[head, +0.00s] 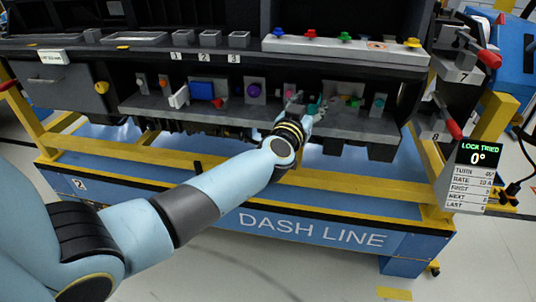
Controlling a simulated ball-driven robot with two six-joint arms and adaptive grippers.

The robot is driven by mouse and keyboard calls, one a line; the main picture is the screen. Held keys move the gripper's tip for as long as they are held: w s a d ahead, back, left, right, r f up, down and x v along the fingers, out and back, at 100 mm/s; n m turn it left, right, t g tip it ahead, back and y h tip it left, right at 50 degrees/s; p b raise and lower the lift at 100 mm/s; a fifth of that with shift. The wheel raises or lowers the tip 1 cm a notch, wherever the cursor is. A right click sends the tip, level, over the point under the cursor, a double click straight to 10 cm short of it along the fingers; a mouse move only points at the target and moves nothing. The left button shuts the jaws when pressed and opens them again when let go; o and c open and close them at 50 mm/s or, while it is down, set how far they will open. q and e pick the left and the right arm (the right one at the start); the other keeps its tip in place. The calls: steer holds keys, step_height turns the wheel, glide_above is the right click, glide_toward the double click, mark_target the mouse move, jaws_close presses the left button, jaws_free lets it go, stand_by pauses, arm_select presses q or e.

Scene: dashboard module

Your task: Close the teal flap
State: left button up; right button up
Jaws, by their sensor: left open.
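A small teal piece (379,101) sits on a grey upright plate at the right end of the dashboard's lower shelf. It is too small to tell whether it is the flap or how far it stands open. Another teal patch (312,108) shows right beside my left gripper (301,103), and I cannot tell whether it is a flap or part of the gripper. My left gripper is open at the shelf's front, just past the black and gold wrist. The wrist hides part of the shelf edge. My right gripper is out of view.
Along the shelf (235,118) stand several small fittings, including a blue block (202,90), a purple knob (253,90) and a pink piece (290,90). A yellow rail (350,184) runs below. Red-handled levers (488,58) and a readout sign (478,160) are at right.

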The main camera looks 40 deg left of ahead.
arm_select(q)
steer(key=m+h+b, duration=0.1)
steer(key=h+b, duration=0.1)
steer(key=a+f+m+h+b, duration=0.1)
steer(key=h+b, duration=0.1)
steer(key=shift+s+a+m+t, duration=0.15)
steer(key=shift+m+t, duration=0.25)
steer(key=s+d+p, duration=0.1)
steer(key=s+p, duration=0.1)
steer(key=s, duration=0.9)
steer(key=s+d+f+g+h+b, duration=0.1)
steer(key=s+f+g+b, duration=0.1)
steer(key=f, duration=0.7)
steer(key=s+d+f+m+g+h+b, duration=0.1)
steer(key=s+d+f+g+b, duration=0.1)
steer(key=f, duration=0.7)
steer(key=s+d+f+m+g+b, duration=0.1)
steer(key=s+f+b, duration=0.3)
steer(key=f, duration=0.6)
steer(key=shift+d+g+h+b, duration=0.4)
steer(key=shift+d+g+b, duration=0.1)
steer(key=shift+g, duration=0.4)
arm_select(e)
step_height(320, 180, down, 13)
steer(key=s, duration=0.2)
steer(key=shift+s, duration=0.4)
